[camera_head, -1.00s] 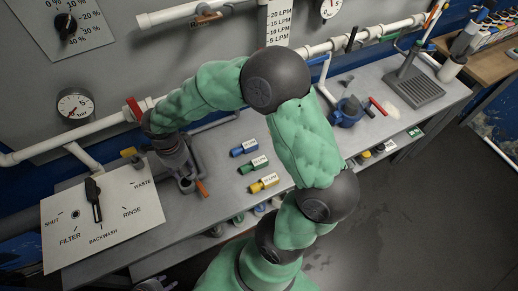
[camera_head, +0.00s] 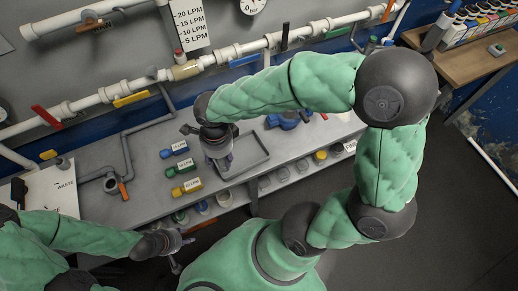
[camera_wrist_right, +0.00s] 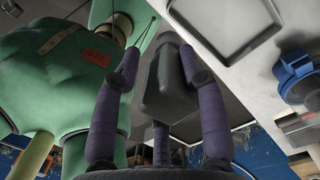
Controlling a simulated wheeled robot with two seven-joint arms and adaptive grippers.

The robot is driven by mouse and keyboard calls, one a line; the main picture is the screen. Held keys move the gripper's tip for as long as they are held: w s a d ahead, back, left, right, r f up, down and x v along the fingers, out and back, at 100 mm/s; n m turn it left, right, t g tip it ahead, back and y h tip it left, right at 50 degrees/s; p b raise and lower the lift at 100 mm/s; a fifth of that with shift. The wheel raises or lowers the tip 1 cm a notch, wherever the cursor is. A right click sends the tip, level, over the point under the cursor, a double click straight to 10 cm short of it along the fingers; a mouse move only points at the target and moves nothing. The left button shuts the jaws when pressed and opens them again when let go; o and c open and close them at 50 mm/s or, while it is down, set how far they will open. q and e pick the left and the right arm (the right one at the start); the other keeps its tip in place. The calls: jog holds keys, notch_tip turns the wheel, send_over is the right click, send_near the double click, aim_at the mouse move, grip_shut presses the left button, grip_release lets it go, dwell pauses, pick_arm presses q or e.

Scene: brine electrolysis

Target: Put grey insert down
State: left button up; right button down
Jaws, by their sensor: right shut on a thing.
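My right gripper (camera_head: 220,157) hangs over the bench in the head view, overlapping the left side of a shallow grey tray (camera_head: 255,152). In the right wrist view its purple fingers (camera_wrist_right: 163,70) are shut on a dark grey block, the grey insert (camera_wrist_right: 160,92). The insert is hard to make out in the head view. The tray (camera_wrist_right: 232,28) lies beyond the fingers, to the upper right of the insert in the wrist view. My left gripper (camera_head: 178,243) is low at the bench's front edge, away from the tray; its fingers are too small to read.
Blue (camera_head: 174,149), green (camera_head: 179,167) and yellow (camera_head: 187,187) labelled pieces stand left of the right gripper. A blue tool (camera_head: 285,120) lies behind the tray. White pipes (camera_head: 215,62) run along the wall. An orange-handled fitting (camera_head: 123,190) stands further left.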

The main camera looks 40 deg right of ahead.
jog(key=w+d+f+b, duration=0.1)
jog(key=w+d+f, duration=0.1)
jog(key=d+f, duration=0.2)
jog(key=w+d+f+b, duration=0.1)
jog(key=w+d+f, duration=0.1)
jog(key=d+f, duration=0.2)
jog(key=w+d+f+b, duration=0.1)
jog(key=d+f+b, duration=0.1)
jog(key=d+f, duration=0.2)
jog(key=shift+w+d+f, duration=0.15)
jog(key=shift+w+f, duration=0.25)
jog(key=shift+f, duration=0.15)
jog(key=shift+r, duration=0.1)
jog(key=shift+f, duration=0.2)
jog(key=c, duration=0.7)
grip_release()
jog(key=shift+r, duration=0.1)
